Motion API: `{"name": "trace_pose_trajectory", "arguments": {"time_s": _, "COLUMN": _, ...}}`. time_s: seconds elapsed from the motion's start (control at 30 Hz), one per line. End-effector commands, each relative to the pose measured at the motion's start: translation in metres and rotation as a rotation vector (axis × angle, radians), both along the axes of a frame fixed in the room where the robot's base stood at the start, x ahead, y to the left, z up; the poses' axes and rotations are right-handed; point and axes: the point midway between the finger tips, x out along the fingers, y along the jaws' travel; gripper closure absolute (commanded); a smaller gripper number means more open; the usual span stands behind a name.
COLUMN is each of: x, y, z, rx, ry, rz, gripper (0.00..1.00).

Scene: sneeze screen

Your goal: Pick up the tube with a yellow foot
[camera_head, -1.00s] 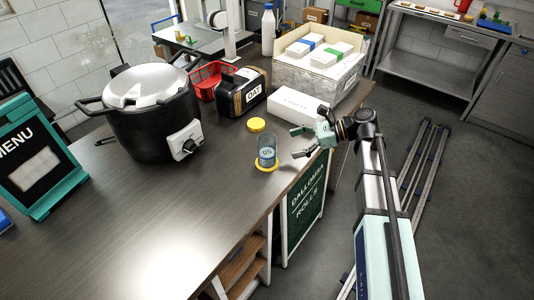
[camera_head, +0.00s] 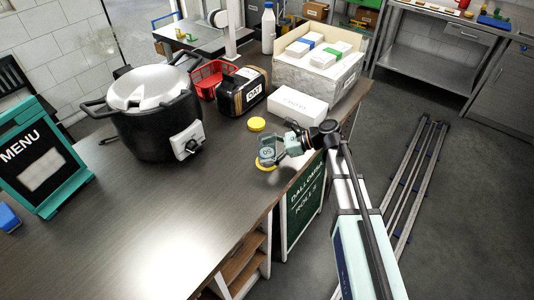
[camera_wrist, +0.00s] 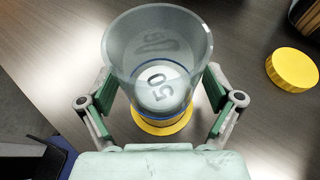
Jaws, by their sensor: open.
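The tube (camera_head: 267,153) is a clear, bluish cylinder with a label on it, standing upright on its yellow foot (camera_head: 264,165) near the table's right edge. In the wrist view the tube (camera_wrist: 158,60) is large and centred, with its yellow foot (camera_wrist: 162,122) below it. My gripper (camera_head: 272,152) is at the tube, its fingers on either side of it. In the wrist view my gripper (camera_wrist: 160,98) is open, with one green and grey finger left of the tube and one right of it. I cannot tell whether the fingers touch the tube.
A yellow lid (camera_head: 256,124) lies just behind the tube; it is at the right in the wrist view (camera_wrist: 293,69). A white box (camera_head: 297,104), a dark box (camera_head: 241,92) and a large black pot (camera_head: 155,115) stand behind. The table's front is clear.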

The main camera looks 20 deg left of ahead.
Motion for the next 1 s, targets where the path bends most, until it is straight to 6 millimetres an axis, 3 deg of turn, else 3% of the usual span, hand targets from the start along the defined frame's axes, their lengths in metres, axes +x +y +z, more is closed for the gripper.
{"name": "trace_pose_trajectory", "arguments": {"time_s": 0.17, "x": 0.000, "y": 0.000, "z": -0.001, "rx": 0.000, "ry": 0.000, "rz": 0.000, "gripper": 0.09}}
{"name": "trace_pose_trajectory", "arguments": {"time_s": 0.3, "x": 0.000, "y": 0.000, "z": 0.000, "rx": 0.000, "ry": 0.000, "rz": 0.000, "gripper": 0.59}}
{"name": "trace_pose_trajectory", "arguments": {"time_s": 0.37, "x": 0.000, "y": 0.000, "z": 0.000, "rx": 0.000, "ry": 0.000, "rz": 0.000, "gripper": 0.74}}
{"name": "trace_pose_trajectory", "arguments": {"time_s": 0.77, "x": 0.000, "y": 0.000, "z": 0.001, "rx": 0.000, "ry": -0.001, "rz": 0.000, "gripper": 0.75}}
{"name": "trace_pose_trajectory", "arguments": {"time_s": 1.0, "x": 0.000, "y": 0.000, "z": 0.012, "rx": 0.001, "ry": -0.001, "rz": 0.001, "gripper": 0.75}}
